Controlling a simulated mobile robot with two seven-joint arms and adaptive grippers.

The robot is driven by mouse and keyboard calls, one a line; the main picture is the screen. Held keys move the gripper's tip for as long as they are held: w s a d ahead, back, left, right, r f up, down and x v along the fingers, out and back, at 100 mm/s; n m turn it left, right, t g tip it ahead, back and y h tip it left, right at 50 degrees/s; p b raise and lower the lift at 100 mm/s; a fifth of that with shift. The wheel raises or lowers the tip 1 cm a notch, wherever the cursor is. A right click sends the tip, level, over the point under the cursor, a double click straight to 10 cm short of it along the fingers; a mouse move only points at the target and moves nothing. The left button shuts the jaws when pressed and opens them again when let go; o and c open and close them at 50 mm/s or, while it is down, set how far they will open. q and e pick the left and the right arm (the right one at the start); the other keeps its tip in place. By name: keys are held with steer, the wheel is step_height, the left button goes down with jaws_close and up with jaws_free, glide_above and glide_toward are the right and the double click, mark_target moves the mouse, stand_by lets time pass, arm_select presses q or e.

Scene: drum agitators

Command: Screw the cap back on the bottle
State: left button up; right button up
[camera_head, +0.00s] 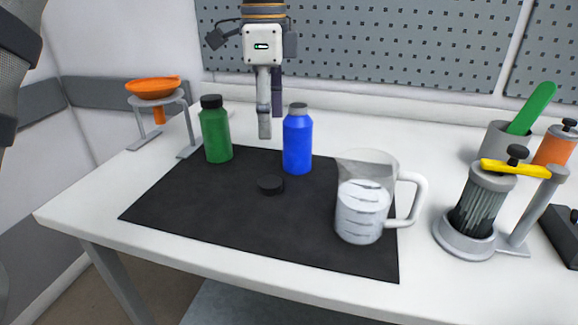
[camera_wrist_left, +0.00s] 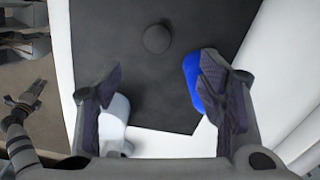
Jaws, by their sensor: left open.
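The blue bottle (camera_head: 298,143) stands upright at the back of the black mat, with a grey top. A black cap (camera_head: 270,184) lies on the mat in front of it; it also shows in the left wrist view (camera_wrist_left: 156,39). My left gripper (camera_head: 270,126) points down, open and empty, just left of the blue bottle. In the left wrist view its right finger partly hides the blue bottle (camera_wrist_left: 190,80). What looks like my right gripper (camera_wrist_left: 28,97) is small at that view's left edge; its jaws are unclear.
A green bottle (camera_head: 215,135) with a black cap stands to the left. A measuring jug (camera_head: 362,205) with white contents stands on the mat's right side. An orange funnel (camera_head: 153,89) on a stand is at the far left. A grey device (camera_head: 480,210) stands right. The mat's (camera_head: 230,225) front-left is clear.

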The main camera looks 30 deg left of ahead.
arm_select(q)
steer(key=s, duration=0.1)
glide_above(270, 181)
steer(key=f, duration=0.6)
steer(key=shift+s+f, duration=0.2)
steer(key=shift+f, duration=0.15)
steer(key=shift+f, duration=0.1)
steer(key=f, duration=0.5)
steer(key=shift+w, duration=0.2)
steer(key=c, duration=0.8)
